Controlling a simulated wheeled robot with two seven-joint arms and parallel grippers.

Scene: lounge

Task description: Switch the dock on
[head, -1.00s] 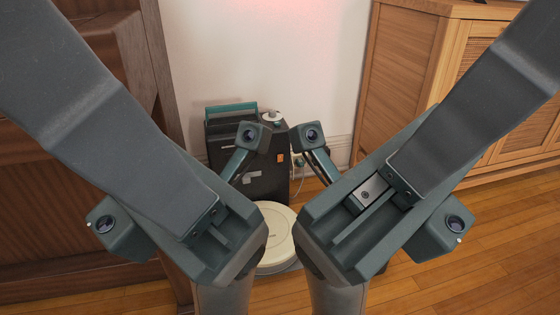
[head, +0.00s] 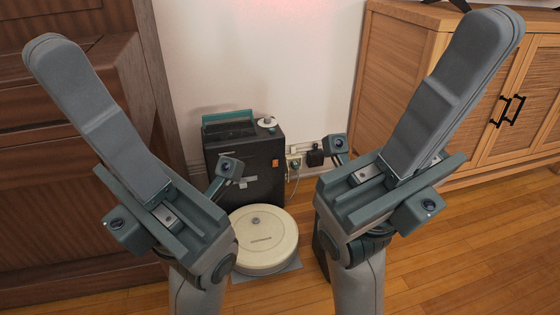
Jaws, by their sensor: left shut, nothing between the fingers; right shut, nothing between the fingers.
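The dock (head: 262,150) is a dark upright box with a teal handle (head: 226,120) on top, standing on the floor against the wall. A small orange switch (head: 276,163) is on its front, at the upper right; its on or off position is too small to tell. A round cream robot vacuum (head: 268,238) sits at the dock's foot. My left gripper (head: 48,50) is shut and empty, raised towards the camera at the left, apart from the dock. My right gripper (head: 496,27) is shut and empty, raised at the upper right, also apart from it.
A wall outlet (head: 294,160) with a black plug (head: 315,155) and a cable is right of the dock. A dark wood cabinet (head: 75,210) stands at the left, a lighter wood cabinet (head: 405,75) at the right. Wood floor (head: 460,255) is clear at the lower right.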

